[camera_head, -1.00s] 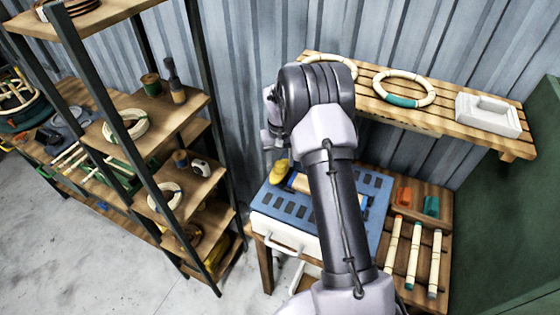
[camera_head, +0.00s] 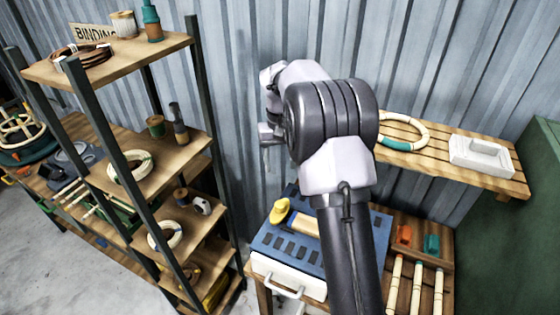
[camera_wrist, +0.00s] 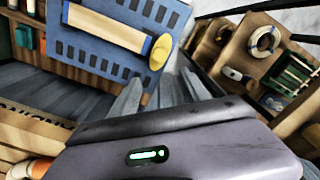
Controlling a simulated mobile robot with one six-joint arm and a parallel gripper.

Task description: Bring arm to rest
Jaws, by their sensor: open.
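My arm rises from the lower edge of the head view, bent at the large dark joint. My gripper (camera_head: 268,145) shows in part left of that joint, raised above the blue-topped bench and to the right of the shelf rack. In the wrist view my gripper (camera_wrist: 160,95) has two grey fingers spread apart, with nothing between them. The blue bench top (camera_head: 275,240) carries a pale wooden piece (camera_head: 302,222) and a yellow knob-like object (camera_head: 281,211); part of it is hidden behind my arm.
A shelf rack (camera_head: 196,80) with rings, spools and bottles stands on the left. A slatted wall shelf (camera_head: 438,161) on the right holds a ring (camera_head: 408,145) and a white tray-like block (camera_head: 480,154). Rods (camera_head: 416,285) lie at lower right. A corrugated wall is behind.

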